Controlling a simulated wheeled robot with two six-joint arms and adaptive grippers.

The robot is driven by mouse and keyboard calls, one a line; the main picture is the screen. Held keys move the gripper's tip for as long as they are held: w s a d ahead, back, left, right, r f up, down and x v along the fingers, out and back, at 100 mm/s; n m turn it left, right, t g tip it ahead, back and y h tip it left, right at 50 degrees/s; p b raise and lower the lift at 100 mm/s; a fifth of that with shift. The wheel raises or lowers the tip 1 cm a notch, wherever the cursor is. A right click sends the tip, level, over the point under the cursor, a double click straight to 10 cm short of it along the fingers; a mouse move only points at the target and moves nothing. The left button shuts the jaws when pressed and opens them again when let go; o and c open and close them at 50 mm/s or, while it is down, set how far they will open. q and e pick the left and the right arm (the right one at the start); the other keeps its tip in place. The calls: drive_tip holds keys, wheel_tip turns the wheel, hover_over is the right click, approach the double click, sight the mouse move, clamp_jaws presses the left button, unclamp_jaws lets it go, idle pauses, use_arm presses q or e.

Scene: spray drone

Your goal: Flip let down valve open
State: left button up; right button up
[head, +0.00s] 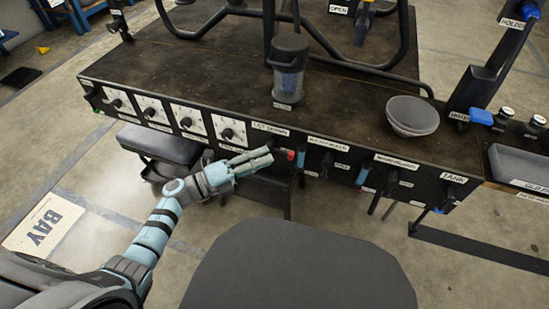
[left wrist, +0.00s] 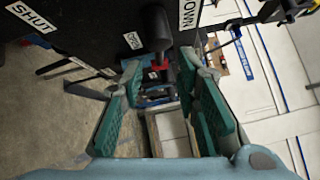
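The let down valve sits on the bench's front panel by a label reading "LET DOWN" (head: 271,129). Its red-tipped handle (head: 291,155) juts out just right of my left gripper (head: 258,159). In the left wrist view a black valve body (left wrist: 155,30) with a red part stands ahead, between and beyond the two teal-padded fingers. Labels "SHUT" (left wrist: 30,17), "OPEN" (left wrist: 133,40) and "DOWN" (left wrist: 187,12) show around it. My left gripper is open with nothing between the fingers; whether it touches the handle I cannot tell. My right gripper is not in view.
Several round dials (head: 152,109) line the panel to the left. More valves with handles, one blue (head: 362,176), are to the right. A dark stool (head: 160,145) stands under the left side.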

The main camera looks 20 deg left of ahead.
use_arm(q)
drive_tip(key=x, duration=0.4)
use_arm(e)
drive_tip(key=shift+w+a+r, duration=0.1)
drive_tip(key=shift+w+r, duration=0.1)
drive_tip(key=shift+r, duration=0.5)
use_arm(q)
drive_tip(key=shift+c, duration=0.4)
